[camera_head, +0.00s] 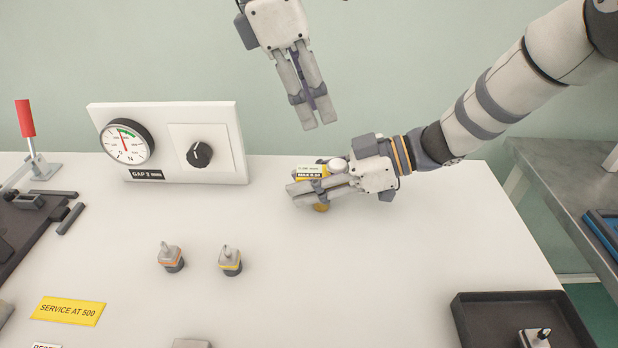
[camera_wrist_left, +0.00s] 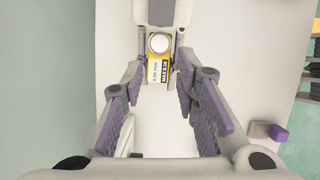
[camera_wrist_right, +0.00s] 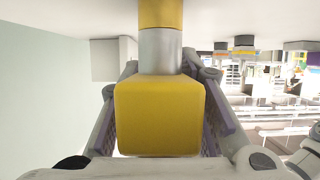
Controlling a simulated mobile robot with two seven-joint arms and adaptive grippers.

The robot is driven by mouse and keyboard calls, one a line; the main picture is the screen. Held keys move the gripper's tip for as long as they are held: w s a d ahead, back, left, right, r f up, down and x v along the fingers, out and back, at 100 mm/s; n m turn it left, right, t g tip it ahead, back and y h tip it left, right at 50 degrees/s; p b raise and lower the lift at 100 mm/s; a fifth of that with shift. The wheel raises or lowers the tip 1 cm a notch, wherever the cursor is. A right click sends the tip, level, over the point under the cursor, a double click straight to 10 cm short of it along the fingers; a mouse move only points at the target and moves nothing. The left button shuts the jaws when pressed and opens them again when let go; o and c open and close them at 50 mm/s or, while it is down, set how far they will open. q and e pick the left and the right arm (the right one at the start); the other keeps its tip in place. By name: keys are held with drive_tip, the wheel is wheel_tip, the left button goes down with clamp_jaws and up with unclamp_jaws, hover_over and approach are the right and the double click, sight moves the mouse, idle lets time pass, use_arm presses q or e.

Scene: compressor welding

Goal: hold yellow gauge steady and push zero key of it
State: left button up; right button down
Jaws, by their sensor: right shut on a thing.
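The yellow gauge (camera_head: 310,174) stands on the white table, with a small display, a "MAX" label and a round white key on top. My right gripper (camera_head: 303,194) is shut on it from the right, with its fingers along the gauge's sides. The yellow body (camera_wrist_right: 160,115) fills the middle of the right wrist view between the fingers. My left gripper (camera_head: 319,124) hangs above and behind the gauge, pointing down, empty and apart from it. In the left wrist view its fingers are spread, and the white key (camera_wrist_left: 159,43) shows beyond them.
A white panel (camera_head: 215,168) with a dial and black knob stands at the back left. Two small grey parts (camera_head: 171,257) (camera_head: 230,261) stand in front of it. A black tray (camera_head: 470,320) is at the front right.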

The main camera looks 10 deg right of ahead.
use_arm(q)
drive_tip(key=shift+a+f+m, duration=0.1)
drive_tip(key=shift+m, duration=0.3)
clamp_jaws()
drive_tip(key=a+n+g+h, duration=0.1)
drive_tip(key=a+n+h, duration=0.2)
drive_tip(key=n, duration=1.5)
drive_tip(key=w+a+f+n+g+h, duration=0.1)
drive_tip(key=a+n+h, duration=0.3)
drive_tip(key=n, duration=1.3)
drive_tip(key=h, duration=0.4)
drive_tip(key=shift+w+a+n+g, duration=0.2)
drive_tip(key=shift+w+n+g, duration=0.1)
drive_tip(key=shift+n+g, duration=0.1)
drive_tip(key=shift+f, duration=0.15)
